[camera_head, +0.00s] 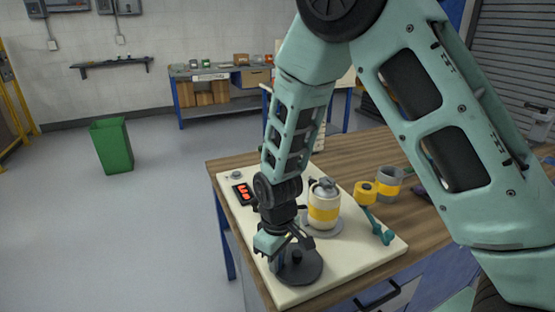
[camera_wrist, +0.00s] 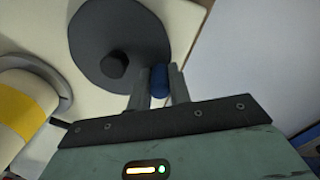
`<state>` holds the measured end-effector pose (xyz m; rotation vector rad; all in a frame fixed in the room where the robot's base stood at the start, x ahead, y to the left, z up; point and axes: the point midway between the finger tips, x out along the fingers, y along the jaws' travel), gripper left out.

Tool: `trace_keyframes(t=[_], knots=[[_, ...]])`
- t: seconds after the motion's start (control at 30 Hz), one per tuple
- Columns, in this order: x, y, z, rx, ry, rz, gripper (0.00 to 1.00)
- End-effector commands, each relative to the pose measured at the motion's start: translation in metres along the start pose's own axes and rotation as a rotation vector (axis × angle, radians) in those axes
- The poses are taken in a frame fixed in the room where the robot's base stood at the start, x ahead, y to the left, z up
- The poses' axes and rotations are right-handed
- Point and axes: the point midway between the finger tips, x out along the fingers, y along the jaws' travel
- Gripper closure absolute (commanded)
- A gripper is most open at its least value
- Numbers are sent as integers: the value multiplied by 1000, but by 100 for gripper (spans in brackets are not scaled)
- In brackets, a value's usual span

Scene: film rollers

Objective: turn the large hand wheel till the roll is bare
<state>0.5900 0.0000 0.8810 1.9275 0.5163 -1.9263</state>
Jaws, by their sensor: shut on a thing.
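The large hand wheel (camera_head: 301,266) is a dark grey disc with a central hub, lying flat at the near corner of a cream board (camera_head: 357,257). In the wrist view the wheel (camera_wrist: 120,30) shows a blue knob (camera_wrist: 159,80) near its rim. My gripper (camera_wrist: 161,85) is shut on this knob, one finger on each side. In the head view my gripper (camera_head: 277,251) reaches down at the wheel's left side and hides the knob. The roll (camera_head: 323,208), cream with a yellow band, stands upright on a grey round base behind the wheel; the yellow band still shows.
A panel with red digits (camera_head: 243,193) is on the board's left. A green bin (camera_head: 112,146) stands on the floor.

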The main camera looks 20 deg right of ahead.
Motion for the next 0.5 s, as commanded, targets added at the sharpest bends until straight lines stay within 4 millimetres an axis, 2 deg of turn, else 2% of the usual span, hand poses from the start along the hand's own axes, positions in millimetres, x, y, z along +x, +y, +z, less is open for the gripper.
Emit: trace_keyframes(t=[0.3, 0.5], knots=[[0, -6, 20, 1, -6, -2, 91], [0, -7, 21, 0, -3, -1, 91]])
